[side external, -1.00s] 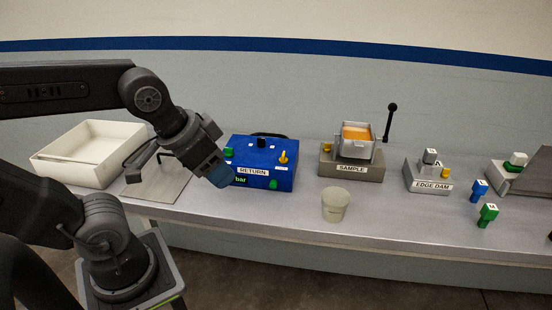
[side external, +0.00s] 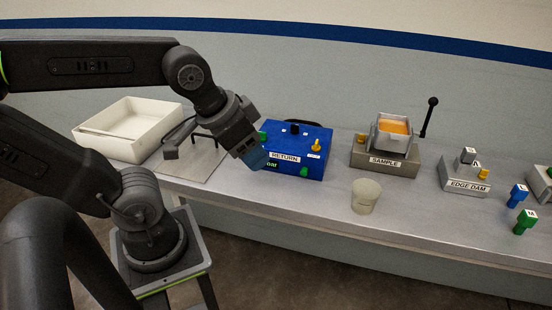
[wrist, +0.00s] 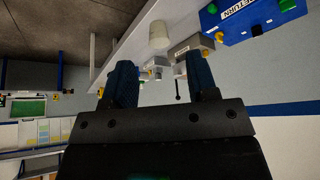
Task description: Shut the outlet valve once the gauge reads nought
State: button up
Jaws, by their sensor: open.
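A blue box (side external: 316,165) labelled RETURN stands on the bench in the side view. It carries a yellow knob (side external: 316,146), a black knob (side external: 294,128) and green knobs (side external: 304,171). Part of a green "bar" readout (side external: 271,164) shows on its front; my gripper hides the rest, so no number can be read. I cannot tell which knob is the outlet valve. My gripper (side external: 252,157) is just left of the box's front, pointing down and right. In the wrist view its fingers (wrist: 160,78) are apart and empty, with the blue box (wrist: 265,17) at the upper right.
A white tray (side external: 158,119) is at the left. Right of the box are the SAMPLE block (side external: 402,169) with an orange-filled cup and black lever (side external: 428,117), a translucent cup (side external: 365,197), the EDGE DAM block (side external: 452,176), and blue (side external: 517,196) and green (side external: 525,221) pegs. Bench front is mostly clear.

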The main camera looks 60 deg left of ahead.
dwell(0.7)
jog(key=w+a+r+m+g, duration=0.1)
jog(key=w+a+r+m, duration=0.15)
jog(key=w, duration=0.45)
jog(key=m+g, duration=0.5)
jog(key=m, duration=0.2)
send_over(317, 141)
notch_tip(317, 141, down, 4)
jog(key=shift+n, duration=0.25)
notch_tip(317, 141, down, 13)
jog(key=shift+s+d+f, duration=0.1)
jog(key=shift+f, duration=0.1)
jog(key=shift+c, duration=0.5)
jog(key=c, duration=0.8)
